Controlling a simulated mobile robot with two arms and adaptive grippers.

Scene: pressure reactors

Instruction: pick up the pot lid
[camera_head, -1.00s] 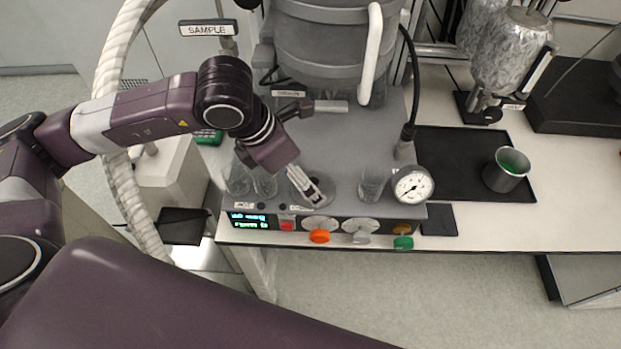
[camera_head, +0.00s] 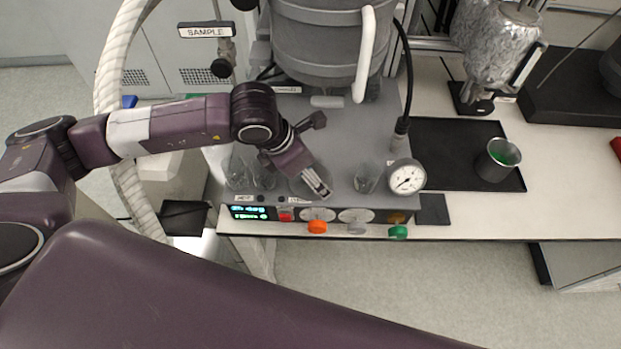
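My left gripper (camera_head: 319,188) points down and to the right, low over the front of the grey apparatus top. Whether its fingers are open or shut is too small to tell. A round, flat grey piece (camera_head: 300,186) shows partly beneath and beside the fingers; it may be the pot lid, but the gripper hides much of it. I cannot tell whether the fingers touch it. A metal pot (camera_head: 497,160) with green contents stands uncovered on a black tray (camera_head: 455,133) at the right. My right gripper is not in view.
Clear glasses (camera_head: 238,176) stand left of the gripper, and another glass (camera_head: 366,178) and a pressure gauge (camera_head: 406,177) stand right of it. A large grey reactor vessel (camera_head: 318,45) rises behind.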

